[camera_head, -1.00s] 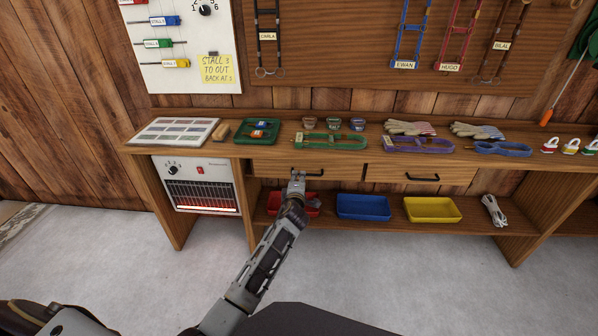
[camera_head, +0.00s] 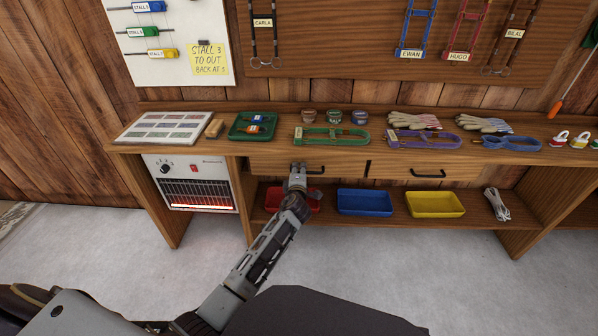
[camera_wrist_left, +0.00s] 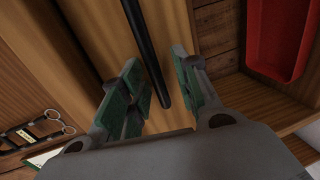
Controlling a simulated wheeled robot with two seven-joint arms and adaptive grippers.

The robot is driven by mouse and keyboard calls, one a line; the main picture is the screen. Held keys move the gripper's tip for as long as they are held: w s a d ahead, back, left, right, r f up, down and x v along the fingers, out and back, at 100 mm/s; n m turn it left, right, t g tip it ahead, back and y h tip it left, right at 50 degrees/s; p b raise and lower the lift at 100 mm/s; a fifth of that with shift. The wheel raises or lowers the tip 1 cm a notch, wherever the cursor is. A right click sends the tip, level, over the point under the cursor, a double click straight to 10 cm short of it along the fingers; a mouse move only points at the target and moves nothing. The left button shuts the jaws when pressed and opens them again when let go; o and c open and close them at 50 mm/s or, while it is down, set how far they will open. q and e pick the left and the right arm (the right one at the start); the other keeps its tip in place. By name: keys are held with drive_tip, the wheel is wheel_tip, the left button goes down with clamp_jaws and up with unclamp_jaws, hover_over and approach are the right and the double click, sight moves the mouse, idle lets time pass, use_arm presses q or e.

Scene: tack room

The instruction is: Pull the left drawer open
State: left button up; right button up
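The left drawer (camera_head: 345,166) is a wooden front under the workbench top, and it looks closed. Its dark bar handle (camera_head: 316,170) shows just right of my left gripper (camera_head: 297,168), which is at the drawer front and hides part of it. In the left wrist view the black handle (camera_wrist_left: 146,48) runs between the two green-padded fingers of the left gripper (camera_wrist_left: 158,80). The fingers are apart, with gaps visible on both sides of the bar. My right gripper is not in view.
A second drawer (camera_head: 425,171) with its own handle is to the right. Red (camera_head: 310,204), blue (camera_head: 364,202) and yellow (camera_head: 434,204) trays stand on the shelf below. A heater (camera_head: 191,182) glows at left. A green tray (camera_head: 253,126) and halters lie on top.

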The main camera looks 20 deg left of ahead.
use_arm(q)
drive_tip(key=shift+c, duration=0.3)
clamp_jaws()
drive_tip(key=shift+s, duration=0.1)
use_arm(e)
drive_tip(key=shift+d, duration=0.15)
